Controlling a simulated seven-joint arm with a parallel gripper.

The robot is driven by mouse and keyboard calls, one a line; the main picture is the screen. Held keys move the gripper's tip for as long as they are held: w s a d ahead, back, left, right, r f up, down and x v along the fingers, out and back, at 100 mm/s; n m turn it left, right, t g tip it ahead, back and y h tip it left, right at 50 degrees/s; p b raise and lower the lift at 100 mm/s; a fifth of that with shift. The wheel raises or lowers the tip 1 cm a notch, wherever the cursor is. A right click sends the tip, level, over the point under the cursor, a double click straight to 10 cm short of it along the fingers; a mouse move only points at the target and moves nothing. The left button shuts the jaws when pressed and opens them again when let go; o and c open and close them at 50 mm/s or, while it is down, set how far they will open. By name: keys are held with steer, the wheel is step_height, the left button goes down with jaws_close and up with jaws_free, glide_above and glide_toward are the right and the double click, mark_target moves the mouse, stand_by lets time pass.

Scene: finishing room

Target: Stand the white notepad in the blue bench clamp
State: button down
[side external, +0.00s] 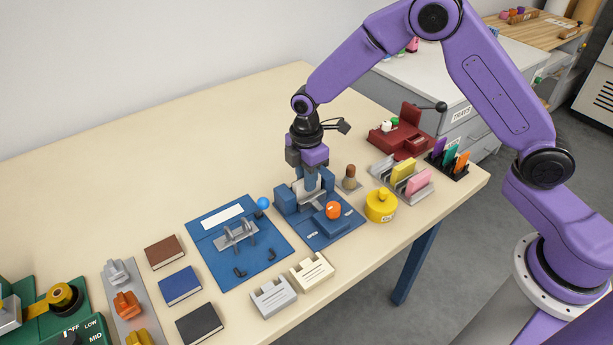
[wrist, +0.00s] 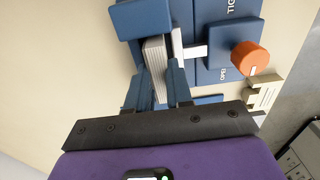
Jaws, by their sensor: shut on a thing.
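The white notepad (wrist: 157,57) is upright between my gripper's two blue fingers, its page edges showing in the wrist view. My gripper (wrist: 160,75) is shut on it, pointing down over the clamp in the side view (side external: 311,184). The blue bench clamp (side external: 335,234) has blue jaw blocks, an orange knob (side external: 333,210) and lettering on its base. In the wrist view, a blue jaw block (wrist: 143,18) is close beside the notepad's far end. The notepad is between or just over the jaws; its lower edge is hidden, so I cannot tell if it touches the base.
A blue fixture board (side external: 265,262) with a blue ball-topped lever is left of the clamp. A yellow round container (side external: 381,205) and a brown-topped peg (side external: 349,178) stand close on the right. The table behind is clear.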

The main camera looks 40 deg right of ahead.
steer(key=shift+f, duration=0.65)
steer(key=c, duration=1.3)
jaws_free()
steer(key=shift+r, duration=5.55)
